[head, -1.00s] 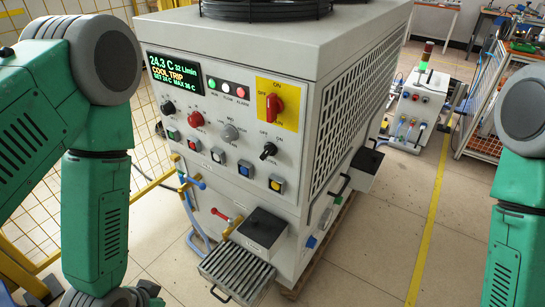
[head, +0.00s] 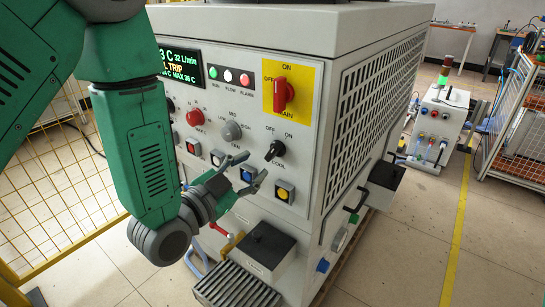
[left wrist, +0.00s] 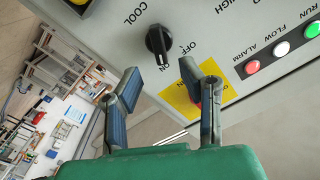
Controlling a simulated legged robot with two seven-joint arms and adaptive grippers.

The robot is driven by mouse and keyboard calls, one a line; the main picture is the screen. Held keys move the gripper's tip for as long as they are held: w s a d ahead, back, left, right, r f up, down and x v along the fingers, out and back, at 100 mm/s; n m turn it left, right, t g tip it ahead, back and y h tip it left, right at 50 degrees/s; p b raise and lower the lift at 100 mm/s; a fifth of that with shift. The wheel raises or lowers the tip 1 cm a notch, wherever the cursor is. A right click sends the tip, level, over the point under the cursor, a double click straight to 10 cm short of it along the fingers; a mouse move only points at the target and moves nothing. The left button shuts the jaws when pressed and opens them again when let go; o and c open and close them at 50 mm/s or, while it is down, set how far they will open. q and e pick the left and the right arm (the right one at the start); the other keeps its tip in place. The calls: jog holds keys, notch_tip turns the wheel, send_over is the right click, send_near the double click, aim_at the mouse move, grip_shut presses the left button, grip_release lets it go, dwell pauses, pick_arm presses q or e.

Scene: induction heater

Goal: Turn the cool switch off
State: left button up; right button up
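The cool switch is a black rotary knob (head: 274,151) on the lower right of the heater's front panel. OFF is printed at its upper left and ON at its upper right; its handle leans toward the ON side. In the left wrist view the knob (left wrist: 158,43) shows large, just beyond the fingertips. My left gripper (head: 243,174) is open and empty, below and left of the knob in the head view. In the left wrist view its two fingers (left wrist: 161,75) are spread apart, with no contact visible. My right gripper is out of view.
A red main switch (head: 284,95) on a yellow plate sits just above the knob. The fan selector (head: 230,131) is to its left, with several square push buttons (head: 284,192) below. A black box (head: 263,246) juts out under the panel.

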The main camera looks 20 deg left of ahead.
aim_at(271, 153)
pick_arm(q)
jog(key=x, duration=0.7)
jog(key=shift+w+d+f+b, duration=0.1)
jog(key=shift+b, duration=0.2)
grip_shut()
